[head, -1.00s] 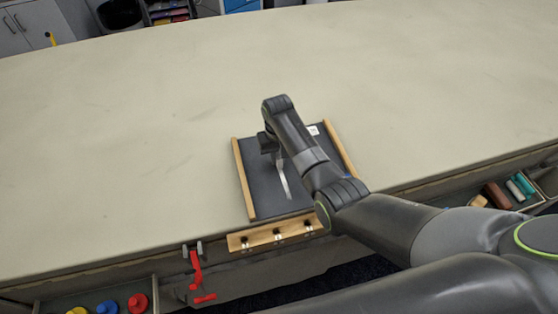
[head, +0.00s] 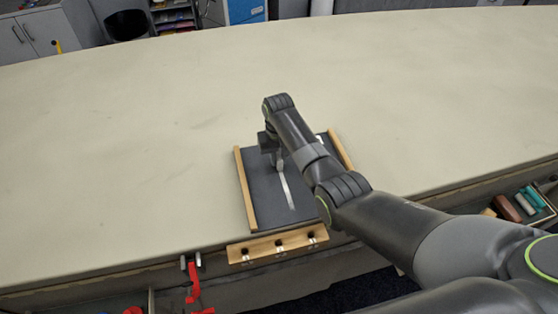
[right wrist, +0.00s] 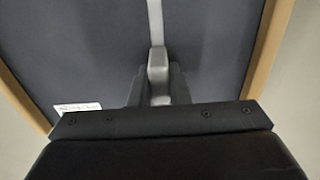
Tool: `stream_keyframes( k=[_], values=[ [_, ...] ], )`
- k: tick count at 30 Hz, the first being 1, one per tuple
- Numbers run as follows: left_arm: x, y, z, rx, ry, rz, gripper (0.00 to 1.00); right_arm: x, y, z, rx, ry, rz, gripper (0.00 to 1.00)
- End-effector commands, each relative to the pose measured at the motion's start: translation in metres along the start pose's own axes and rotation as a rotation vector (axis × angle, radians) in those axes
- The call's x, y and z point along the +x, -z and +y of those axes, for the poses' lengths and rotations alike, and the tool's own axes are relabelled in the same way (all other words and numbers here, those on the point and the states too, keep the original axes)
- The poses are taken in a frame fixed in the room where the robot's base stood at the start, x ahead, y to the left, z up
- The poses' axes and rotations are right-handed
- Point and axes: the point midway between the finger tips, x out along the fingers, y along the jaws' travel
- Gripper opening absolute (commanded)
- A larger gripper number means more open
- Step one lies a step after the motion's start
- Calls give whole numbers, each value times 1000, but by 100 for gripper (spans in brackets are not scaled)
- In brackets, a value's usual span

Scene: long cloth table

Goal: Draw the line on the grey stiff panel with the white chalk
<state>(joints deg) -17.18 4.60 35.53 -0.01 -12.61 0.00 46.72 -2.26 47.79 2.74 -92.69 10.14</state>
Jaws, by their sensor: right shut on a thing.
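The grey stiff panel (head: 262,205) lies on the table near its front edge, with a wooden strip along each side. A white line (head: 288,192) runs on it from the front part back towards my right gripper (head: 278,162). The line also shows in the right wrist view (right wrist: 155,20). My right gripper is shut on the pale white chalk (right wrist: 158,65), over the panel. The chalk's tip seems to be at the line's end, but contact is hard to tell. My right arm hides part of the panel's right side. My left gripper is out of view.
A wooden block with several holes (head: 262,246) sits at the table's front edge before the panel. A red clamp (head: 192,288) hangs left of it. A tray with coloured sticks (head: 541,218) is at the right. The cloth table (head: 130,150) is otherwise clear.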

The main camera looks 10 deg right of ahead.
Motion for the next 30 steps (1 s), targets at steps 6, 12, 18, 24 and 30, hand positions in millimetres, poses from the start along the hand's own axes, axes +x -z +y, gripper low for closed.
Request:
stream_keyframes(
  k=[6,12,18,24,30],
  values=[
    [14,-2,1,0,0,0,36,3,9,0,0,-2,1,0],
    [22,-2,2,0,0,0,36,3,16,0,0,-1,1,0],
    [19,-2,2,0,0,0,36,0,17,0,1,0,-1,0],
    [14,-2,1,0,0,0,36,-1,17,0,0,0,-1,0],
    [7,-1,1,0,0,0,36,-1,14,0,0,0,-1,0]
  ],
)
